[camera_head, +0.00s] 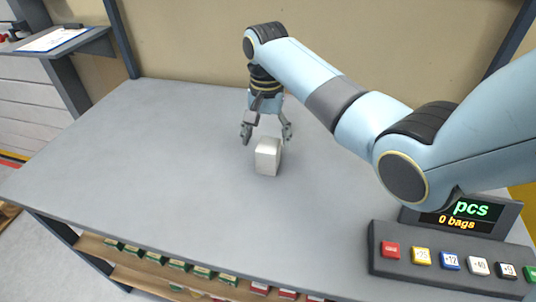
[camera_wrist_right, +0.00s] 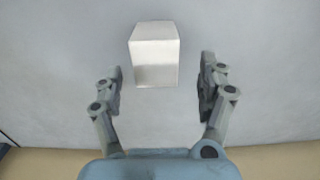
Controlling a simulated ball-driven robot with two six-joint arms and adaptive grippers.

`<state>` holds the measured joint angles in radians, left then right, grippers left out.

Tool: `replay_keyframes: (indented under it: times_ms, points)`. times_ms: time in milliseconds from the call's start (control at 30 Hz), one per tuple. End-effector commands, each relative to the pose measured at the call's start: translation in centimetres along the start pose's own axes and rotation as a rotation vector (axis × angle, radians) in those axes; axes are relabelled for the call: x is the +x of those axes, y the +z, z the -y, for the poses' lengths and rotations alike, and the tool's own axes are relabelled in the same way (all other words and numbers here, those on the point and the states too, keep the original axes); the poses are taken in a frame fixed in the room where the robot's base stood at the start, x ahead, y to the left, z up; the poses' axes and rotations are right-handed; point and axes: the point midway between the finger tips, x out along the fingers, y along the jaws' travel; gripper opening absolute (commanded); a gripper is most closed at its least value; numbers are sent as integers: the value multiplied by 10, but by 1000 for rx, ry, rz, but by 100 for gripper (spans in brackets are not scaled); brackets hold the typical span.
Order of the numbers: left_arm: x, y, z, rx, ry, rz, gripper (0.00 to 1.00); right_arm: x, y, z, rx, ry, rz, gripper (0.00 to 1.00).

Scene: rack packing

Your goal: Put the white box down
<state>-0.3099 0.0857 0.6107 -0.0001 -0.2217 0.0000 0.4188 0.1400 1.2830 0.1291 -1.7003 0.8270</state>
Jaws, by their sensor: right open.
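The white box (camera_head: 267,157) stands upright on the grey table, near its middle, in the head view. It also shows in the right wrist view (camera_wrist_right: 154,55), at the top centre. My right gripper (camera_head: 267,137) is open just behind the box in the head view. In the right wrist view its two fingers (camera_wrist_right: 160,88) are spread wide, with clear gaps between them and the box. Neither finger appears to touch the box. My left gripper is in neither view.
The grey tabletop (camera_head: 150,140) is clear around the box. A counter display with a row of coloured buttons (camera_head: 450,262) stands at the front right. A shelf below the front edge holds several small boxes (camera_head: 178,265). A wall (camera_head: 190,40) stands behind the table.

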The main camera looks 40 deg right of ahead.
Motion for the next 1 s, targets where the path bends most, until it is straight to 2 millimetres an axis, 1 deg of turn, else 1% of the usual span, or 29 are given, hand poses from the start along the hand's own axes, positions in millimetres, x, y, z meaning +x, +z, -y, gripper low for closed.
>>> replay_keyframes:
  times_ms: [133,300,367,467,667,1000]
  points:
    - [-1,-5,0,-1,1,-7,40,15,2,-2,0,2,2,75]
    - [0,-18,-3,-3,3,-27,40,42,5,-5,0,1,1,75]
    - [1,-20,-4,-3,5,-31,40,49,5,-5,-1,1,1,75]
    - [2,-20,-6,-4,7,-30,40,54,5,-5,-1,0,0,75]
    - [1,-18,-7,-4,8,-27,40,54,5,-5,-1,-1,-1,75]
    - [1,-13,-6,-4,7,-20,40,54,5,-5,-1,-1,-1,31]
